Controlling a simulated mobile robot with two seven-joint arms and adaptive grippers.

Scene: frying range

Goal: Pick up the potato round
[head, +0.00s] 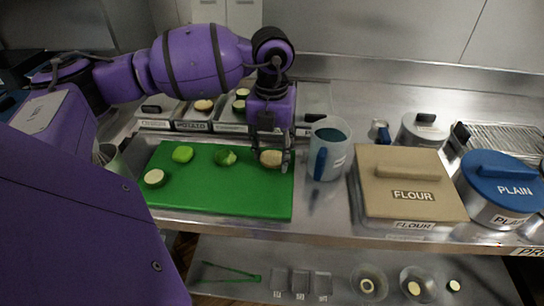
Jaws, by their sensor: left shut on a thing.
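A pale, beige potato round (271,159) is at the right part of the green cutting board (220,200). My left gripper (272,158) points down over it, and its fingers are shut on the round, partly hiding it. Whether the round touches the board cannot be told. My right gripper does not show.
Green vegetable pieces (183,154) and a zucchini slice (154,178) lie on the board. Labelled trays (192,126) stand behind. A lower shelf holds bowls and tongs.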

